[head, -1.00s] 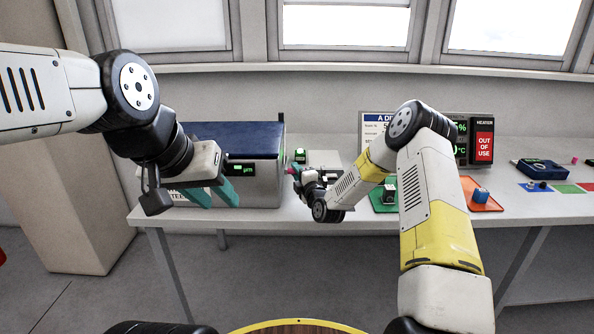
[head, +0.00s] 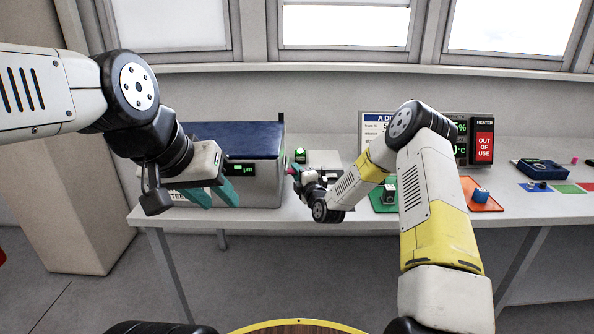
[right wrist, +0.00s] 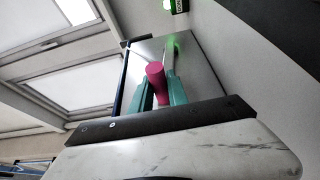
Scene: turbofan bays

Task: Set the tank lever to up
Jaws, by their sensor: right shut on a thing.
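The tank (head: 262,185) is a grey metal box with a dark blue lid on the left part of the bench, with a small green-lit display on its front. The tank lever's magenta grip (right wrist: 155,73) shows in the right wrist view between the teal fingers of my right gripper (right wrist: 160,88), which is shut on it. In the head view this gripper (head: 291,170) is small at the tank's right side, its fingers mostly hidden. The lever's exact angle cannot be told. My left gripper (head: 213,195) is open and empty in front of the tank.
A small device with a green-lit top (head: 300,156) stands right of the tank. Further right are a green mat (head: 378,205), an orange mat (head: 487,205), a heater panel marked out of use (head: 484,145) and a dark blue meter (head: 540,168).

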